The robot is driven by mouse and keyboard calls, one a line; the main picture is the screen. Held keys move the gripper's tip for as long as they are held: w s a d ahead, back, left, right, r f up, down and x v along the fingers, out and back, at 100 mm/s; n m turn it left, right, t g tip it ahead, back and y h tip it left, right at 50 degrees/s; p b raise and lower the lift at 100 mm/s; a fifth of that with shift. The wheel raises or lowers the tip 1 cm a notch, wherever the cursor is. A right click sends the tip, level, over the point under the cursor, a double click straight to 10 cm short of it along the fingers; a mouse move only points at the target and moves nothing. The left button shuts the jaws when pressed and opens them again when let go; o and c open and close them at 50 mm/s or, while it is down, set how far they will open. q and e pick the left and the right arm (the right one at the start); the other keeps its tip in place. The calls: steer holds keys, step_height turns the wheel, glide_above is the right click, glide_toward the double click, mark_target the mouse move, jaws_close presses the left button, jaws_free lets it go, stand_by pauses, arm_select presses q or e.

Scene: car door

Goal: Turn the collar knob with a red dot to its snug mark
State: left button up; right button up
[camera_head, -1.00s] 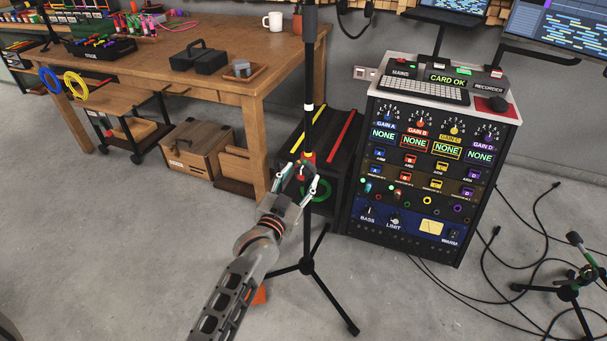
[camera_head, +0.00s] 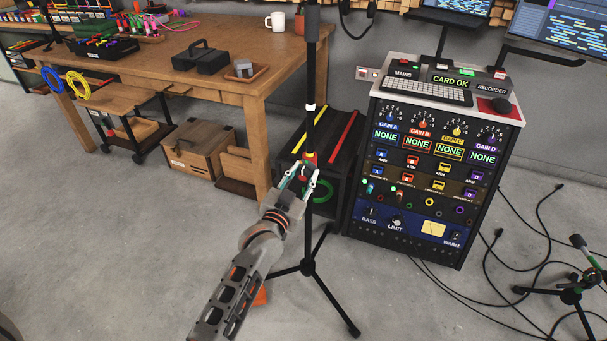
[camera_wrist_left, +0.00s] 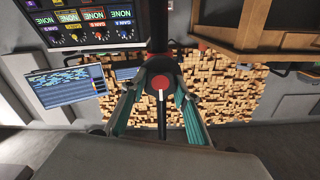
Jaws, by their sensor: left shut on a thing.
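The collar knob (camera_wrist_left: 160,83) is dark with a red dot on its face, and sits on the black upright pole of a stand (camera_head: 309,130). My left gripper (camera_head: 304,172) reaches the pole from the front at collar height. In the left wrist view its two teal-padded fingers (camera_wrist_left: 160,92) are on either side of the knob, shut on it, with the red dot facing the camera between them. In the head view the fingers and wrist mostly hide the knob. I cannot make out a snug mark. My right gripper is in neither view.
A wooden workbench (camera_head: 180,75) stands behind on the left. A black rack with knobs and screens (camera_head: 425,190) stands right of the pole. The stand's tripod legs (camera_head: 335,305) spread over the floor below my arm. Black cables (camera_head: 490,265) lie on the right.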

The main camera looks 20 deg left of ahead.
arm_select(q)
steer(key=shift+r+n+p, duration=0.25)
steer(key=shift+n+p, duration=0.05)
steer(key=shift+n, duration=0.1)
steer(key=shift+r+n+p, duration=0.15)
steer(key=shift+n+p, duration=0.4)
steer(key=shift+n, duration=0.15)
steer(key=shift+n+p, duration=0.45)
steer(key=shift+n, duration=0.35)
steer(key=n, duration=0.1)
steer(key=n+p, duration=0.1)
steer(key=shift+a+f+n, duration=0.1)
steer(key=shift+f+n, duration=0.15)
steer(key=shift+n, duration=0.05)
steer(key=shift+f+n+p, duration=0.1)
steer(key=shift+n+p, duration=0.2)
steer(key=shift+n, duration=0.2)
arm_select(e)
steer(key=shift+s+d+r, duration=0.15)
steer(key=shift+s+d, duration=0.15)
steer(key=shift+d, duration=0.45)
arm_select(q)
steer(key=shift+f, duration=0.1)
steer(key=o, duration=1.1)
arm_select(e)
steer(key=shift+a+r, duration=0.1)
